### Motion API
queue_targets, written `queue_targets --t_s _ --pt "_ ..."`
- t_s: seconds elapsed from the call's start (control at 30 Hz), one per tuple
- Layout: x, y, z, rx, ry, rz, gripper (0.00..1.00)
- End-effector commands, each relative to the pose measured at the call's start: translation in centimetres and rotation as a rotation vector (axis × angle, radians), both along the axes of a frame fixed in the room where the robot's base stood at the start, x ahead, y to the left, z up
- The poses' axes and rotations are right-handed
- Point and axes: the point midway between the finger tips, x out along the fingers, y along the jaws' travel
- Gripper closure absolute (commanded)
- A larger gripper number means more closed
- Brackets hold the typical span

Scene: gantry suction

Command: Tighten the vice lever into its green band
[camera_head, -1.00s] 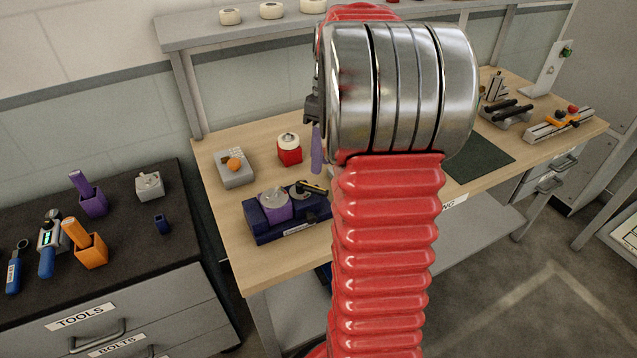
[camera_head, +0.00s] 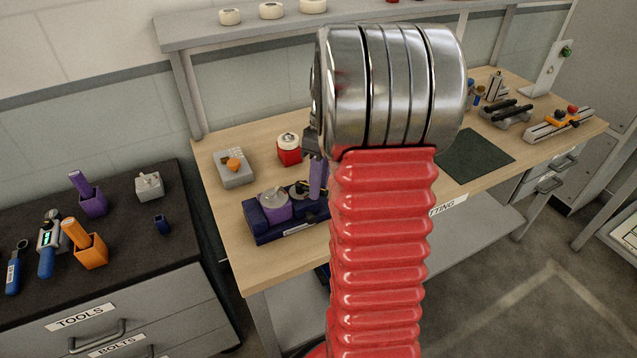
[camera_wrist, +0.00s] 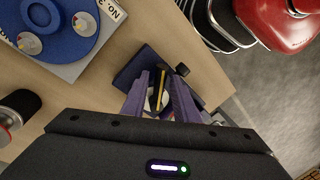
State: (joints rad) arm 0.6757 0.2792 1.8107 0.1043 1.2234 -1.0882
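A dark blue fixture (camera_head: 262,232) with a purple round part (camera_head: 275,205) stands on the wooden bench, left of my arm. A black-and-yellow lever (camera_wrist: 160,88) shows at this fixture in the wrist view, where the blue base (camera_wrist: 128,72) lies behind it. My gripper (camera_wrist: 161,78) has purple fingers, apart, one on each side of the lever. I cannot tell whether they touch it. In the head view one purple finger (camera_head: 317,180) overlaps the fixture's right end, and my red arm hides the rest. I cannot make out a green band in either view.
A grey box with an orange knob (camera_head: 234,167) and a red block with a white top (camera_head: 289,148) stand behind the fixture. A blue disc (camera_wrist: 58,30) lies upper left in the wrist view. A dark mat (camera_head: 476,156) lies right of my arm.

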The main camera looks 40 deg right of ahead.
Motion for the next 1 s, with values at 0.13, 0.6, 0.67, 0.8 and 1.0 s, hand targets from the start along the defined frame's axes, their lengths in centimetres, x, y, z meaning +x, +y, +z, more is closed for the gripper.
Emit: queue_targets --t_s 0.13,0.6,0.67,0.8,1.0 --pt "0.01 0.01 0.02 0.0 0.0 0.0 0.84" --pt "0.04 -0.02 0.05 -0.001 -0.001 0.001 1.0" --pt "0.04 -0.02 0.05 -0.002 -0.001 0.001 1.0" --pt "0.04 -0.01 0.06 -0.002 -0.001 -0.002 1.0" --pt "-0.12 0.33 0.12 -0.002 -0.002 -0.075 1.0"
